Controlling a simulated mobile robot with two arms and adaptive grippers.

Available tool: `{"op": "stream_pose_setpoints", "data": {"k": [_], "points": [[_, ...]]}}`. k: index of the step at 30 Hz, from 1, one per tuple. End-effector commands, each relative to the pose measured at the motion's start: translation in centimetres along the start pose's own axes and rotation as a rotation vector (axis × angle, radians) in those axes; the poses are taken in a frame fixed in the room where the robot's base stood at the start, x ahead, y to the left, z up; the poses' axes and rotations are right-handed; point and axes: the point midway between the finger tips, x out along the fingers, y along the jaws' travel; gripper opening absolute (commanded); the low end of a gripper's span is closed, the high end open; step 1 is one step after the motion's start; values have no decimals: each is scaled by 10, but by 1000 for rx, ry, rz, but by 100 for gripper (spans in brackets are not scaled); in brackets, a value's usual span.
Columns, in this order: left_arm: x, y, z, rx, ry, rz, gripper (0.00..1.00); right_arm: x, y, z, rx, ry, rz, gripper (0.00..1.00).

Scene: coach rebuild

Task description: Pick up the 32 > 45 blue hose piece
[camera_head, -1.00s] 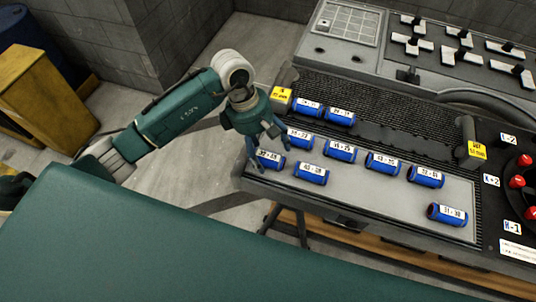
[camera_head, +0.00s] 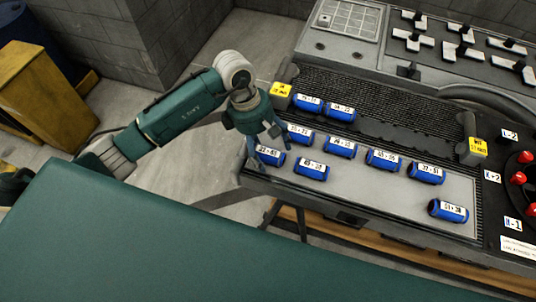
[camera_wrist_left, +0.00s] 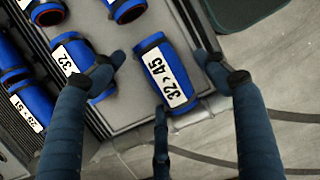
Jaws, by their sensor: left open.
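The blue hose piece labelled 32 > 45 (camera_wrist_left: 165,82) lies on the grey tray surface near its edge, seen in the left wrist view. In the head view the hose piece (camera_head: 271,157) is at the tray's left front corner, partly hidden by my fingers. My left gripper (camera_head: 267,148) is open over it, reaching down from above. In the wrist view the fingers of my left gripper (camera_wrist_left: 162,68) stand on both sides of the hose piece, with a third finger by its near end. Contact cannot be told. My right gripper is not in view.
A similar hose piece (camera_wrist_left: 80,65), its label starting with 32, lies close beside the left finger. Several other labelled blue pieces are on the tray (camera_head: 390,205), one alone at the right (camera_head: 448,211). A yellow-labelled block (camera_head: 281,96) stands behind the gripper.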

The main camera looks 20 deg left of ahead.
Motion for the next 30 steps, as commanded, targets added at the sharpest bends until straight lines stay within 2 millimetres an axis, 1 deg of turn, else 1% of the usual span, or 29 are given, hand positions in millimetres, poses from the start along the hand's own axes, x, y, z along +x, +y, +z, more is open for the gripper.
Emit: {"op": "stream_pose_setpoints", "data": {"k": [1, 2, 3, 5, 6, 8, 9, 17, 23, 24, 26, 29, 30], "points": [[1, 0, -1, 0, 1, 0, 74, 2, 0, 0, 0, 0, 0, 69], [1, 0, 0, 0, 0, 0, 70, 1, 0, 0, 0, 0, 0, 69], [0, 0, 0, 0, 0, 0, 62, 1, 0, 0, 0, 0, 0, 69], [0, 0, 0, 0, 0, 0, 50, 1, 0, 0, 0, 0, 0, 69], [1, 0, 0, 0, 0, -1, 42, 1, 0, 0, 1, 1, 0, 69], [1, 0, 0, 0, 0, -1, 30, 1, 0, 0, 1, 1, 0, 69], [1, 0, 0, 0, 0, -1, 22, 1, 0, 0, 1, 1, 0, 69], [0, 0, 0, 0, -1, -1, 22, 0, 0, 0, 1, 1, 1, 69], [-6, 0, 3, 0, -2, -1, 22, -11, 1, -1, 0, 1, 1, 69], [-8, 1, 3, 2, -1, 4, 22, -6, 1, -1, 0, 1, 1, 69], [-17, 2, 5, 2, -1, 5, 22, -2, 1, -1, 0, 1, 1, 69], [-38, 3, 10, 4, 0, 9, 22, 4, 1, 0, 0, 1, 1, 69], [-48, 3, 13, 4, 0, 9, 22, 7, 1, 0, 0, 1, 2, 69]]}}
